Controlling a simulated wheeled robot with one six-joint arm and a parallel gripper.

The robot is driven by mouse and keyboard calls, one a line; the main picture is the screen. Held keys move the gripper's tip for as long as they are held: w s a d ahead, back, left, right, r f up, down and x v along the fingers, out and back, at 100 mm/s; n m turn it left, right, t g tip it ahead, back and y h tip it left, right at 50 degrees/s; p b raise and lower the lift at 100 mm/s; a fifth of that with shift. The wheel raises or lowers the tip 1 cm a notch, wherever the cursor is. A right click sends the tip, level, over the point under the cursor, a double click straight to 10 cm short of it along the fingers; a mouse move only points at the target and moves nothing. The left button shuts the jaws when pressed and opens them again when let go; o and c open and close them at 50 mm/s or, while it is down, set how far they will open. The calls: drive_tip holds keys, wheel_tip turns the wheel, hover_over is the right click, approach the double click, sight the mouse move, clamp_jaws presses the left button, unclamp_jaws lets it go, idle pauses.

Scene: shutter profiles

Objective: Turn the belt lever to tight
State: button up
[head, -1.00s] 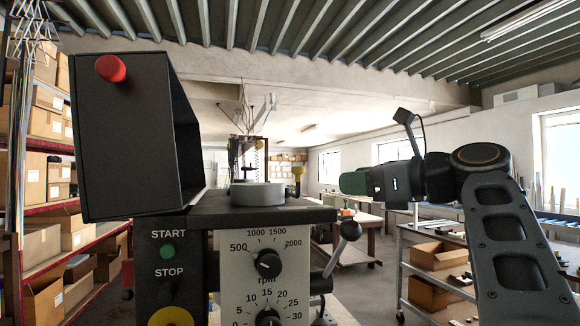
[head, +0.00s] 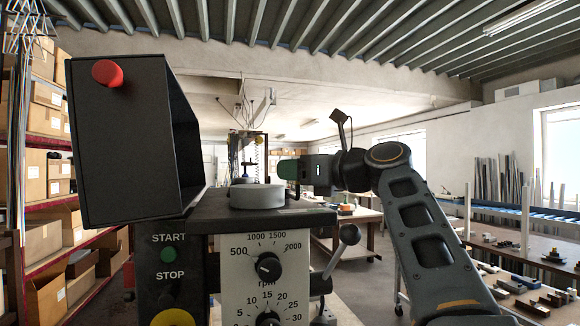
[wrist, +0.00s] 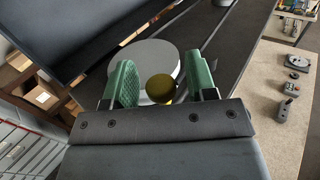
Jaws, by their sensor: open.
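A round yellow knob (wrist: 160,88), which looks like the end of the belt lever, sits between the two green fingers of my gripper (wrist: 160,66) in the wrist view. The fingers are open, one on each side of it, and I see gaps beside it. The lever's shaft and any tight marking are not visible. A pale grey disc (wrist: 147,56) lies just beyond the knob. In the head view my gripper (head: 287,169) is above the right part of the machine top (head: 210,215), beside the disc (head: 258,196), and the knob is hidden there.
A large dark box-like cover with a red button (head: 107,73) stands open at the left of the machine. A ball-ended lever (head: 349,234) sticks out at the machine's right. A rpm dial (head: 268,265) is on the front. A bench with parts (head: 525,280) stands right.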

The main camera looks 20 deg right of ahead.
drive_tip(key=shift+w+a, duration=0.45)
drive_tip(key=shift+w, duration=0.1)
drive_tip(key=shift+c, duration=0.5)
clamp_jaws()
